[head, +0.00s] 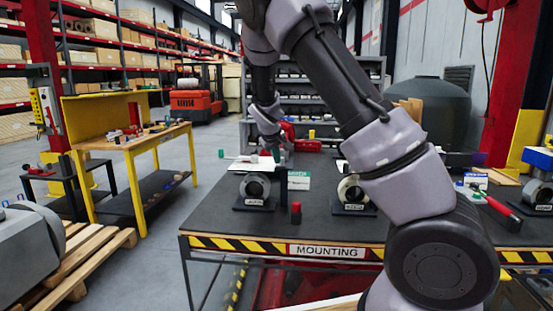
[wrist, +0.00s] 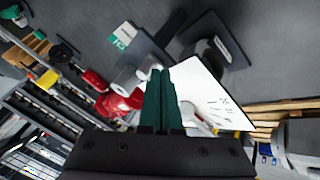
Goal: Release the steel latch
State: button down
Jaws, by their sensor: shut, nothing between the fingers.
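My gripper (head: 276,153) hangs over the far left part of the mounting table (head: 310,230). In the wrist view its two dark green fingers (wrist: 161,75) lie together, shut and empty. A red body with a pale round end (wrist: 122,98) is just left of the fingers, partly hidden; red parts (head: 303,145) also show behind my gripper in the head view. A white sheet-like piece (wrist: 208,98) lies right of the fingers. I cannot pick out the steel latch in either view; contact with the fingers cannot be told.
A ring on a black stand (head: 254,188) stands at the table's left, and another (head: 352,192) stands near my arm. A small red-topped post (head: 296,212) is near the front edge. A green-and-white card (head: 298,180) stands between. A yellow workbench (head: 130,140) is at left.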

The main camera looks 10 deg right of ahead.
jog(key=shift+s+d, duration=0.2)
jog(key=shift+d, duration=0.3)
jog(key=shift+s+d, duration=0.15)
jog(key=shift+d, duration=0.3)
jog(key=shift+a, duration=0.1)
